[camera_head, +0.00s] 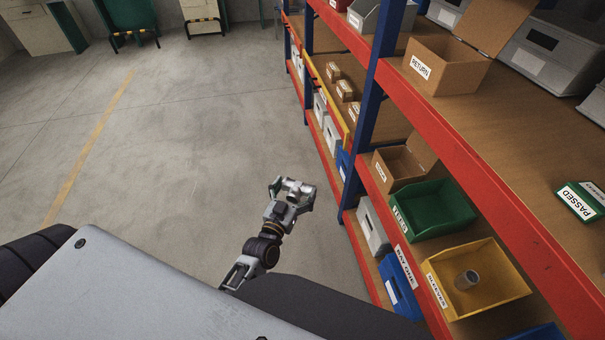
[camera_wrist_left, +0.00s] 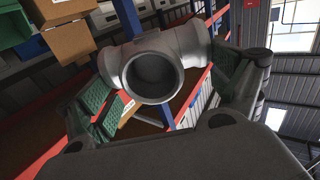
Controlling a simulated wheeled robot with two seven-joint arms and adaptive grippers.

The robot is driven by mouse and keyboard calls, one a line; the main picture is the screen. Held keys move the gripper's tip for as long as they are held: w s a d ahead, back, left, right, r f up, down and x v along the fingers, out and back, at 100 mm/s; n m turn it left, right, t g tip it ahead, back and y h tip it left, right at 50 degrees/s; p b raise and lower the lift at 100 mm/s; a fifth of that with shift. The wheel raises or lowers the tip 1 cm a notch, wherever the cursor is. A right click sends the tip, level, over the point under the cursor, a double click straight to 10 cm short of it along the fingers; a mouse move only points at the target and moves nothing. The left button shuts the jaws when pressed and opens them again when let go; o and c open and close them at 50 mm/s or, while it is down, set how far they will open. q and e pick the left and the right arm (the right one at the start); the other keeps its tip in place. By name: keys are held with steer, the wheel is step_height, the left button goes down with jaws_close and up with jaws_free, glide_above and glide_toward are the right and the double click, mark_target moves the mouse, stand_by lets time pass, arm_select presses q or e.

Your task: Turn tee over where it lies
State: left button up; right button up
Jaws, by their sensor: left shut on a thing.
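The tee (camera_wrist_left: 155,68) is a grey metal pipe fitting with one round opening facing the left wrist camera and a branch on each side. My left gripper (camera_wrist_left: 165,90) is shut on it, with a green-padded finger on either side. In the head view the tee (camera_head: 296,187) shows small and pale between the fingers of my left gripper (camera_head: 291,194). It is held in the air over the floor, to the left of the shelving and apart from it. My right gripper is in neither view.
A shelf rack with red beams (camera_head: 462,155) and blue posts runs along the right. Open concrete floor (camera_head: 190,130) lies to the left.

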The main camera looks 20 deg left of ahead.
arm_select(q)
steer(key=d+r+m+g+h, duration=0.2)
steer(key=d+r+m+h, duration=0.2)
steer(key=d+r, duration=0.3)
steer(key=s+d+r+m+g+h, duration=0.1)
steer(key=d+r+h, duration=0.6)
steer(key=r, duration=0.7)
steer(key=m+g, duration=0.1)
steer(key=m, duration=0.1)
steer(key=shift+d+r+m, duration=0.25)
steer(key=shift+d+m, duration=0.1)
steer(key=shift+m, duration=0.05)
